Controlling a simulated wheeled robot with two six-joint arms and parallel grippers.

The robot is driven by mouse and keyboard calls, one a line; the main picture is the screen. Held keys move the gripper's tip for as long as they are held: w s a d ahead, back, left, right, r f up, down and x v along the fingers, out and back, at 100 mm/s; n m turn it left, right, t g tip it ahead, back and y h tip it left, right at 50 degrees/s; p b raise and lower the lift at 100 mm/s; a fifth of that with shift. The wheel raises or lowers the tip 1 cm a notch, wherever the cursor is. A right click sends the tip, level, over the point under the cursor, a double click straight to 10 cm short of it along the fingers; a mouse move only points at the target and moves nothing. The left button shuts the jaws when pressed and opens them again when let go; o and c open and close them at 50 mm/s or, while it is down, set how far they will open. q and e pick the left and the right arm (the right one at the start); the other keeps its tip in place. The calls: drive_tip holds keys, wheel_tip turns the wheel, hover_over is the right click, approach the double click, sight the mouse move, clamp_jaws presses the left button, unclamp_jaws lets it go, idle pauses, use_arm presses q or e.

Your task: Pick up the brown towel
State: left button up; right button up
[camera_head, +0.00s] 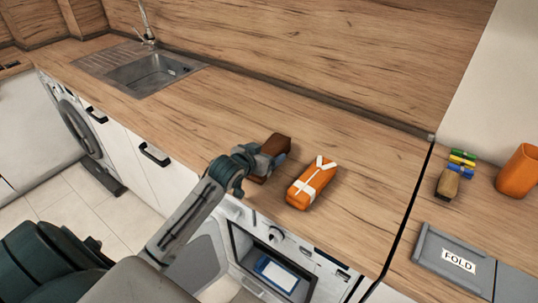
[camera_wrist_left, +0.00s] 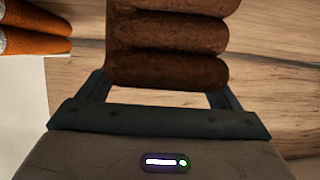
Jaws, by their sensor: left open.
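The brown towel (camera_head: 277,144) is a rolled bundle on the oak worktop, near its front edge, partly hidden by my left gripper in the head view. In the left wrist view the towel (camera_wrist_left: 168,45) shows as stacked dark brown rolls straight ahead of the jaws. My left gripper (camera_head: 266,160) is open, with its fingers reaching toward either side of the towel; in the wrist view the towel hides the finger ends. I cannot tell whether they touch it. My right gripper is not in view.
An orange towel with a white band (camera_head: 299,197) lies close to the right of the brown one. A sink (camera_head: 150,74) is at the back left. A grey FOLD tray (camera_head: 432,240), a brush-like item (camera_head: 448,184) and an orange cup (camera_head: 518,172) are at the right. The worktop behind is clear.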

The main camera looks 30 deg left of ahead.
use_arm(q)
drive_tip(key=shift+w+f, duration=0.15)
drive_tip(key=shift+w, duration=0.05)
drive_tip(key=shift+s, duration=0.1)
drive_tip(key=shift+c, duration=1.3)
drive_tip(key=c, duration=0.9)
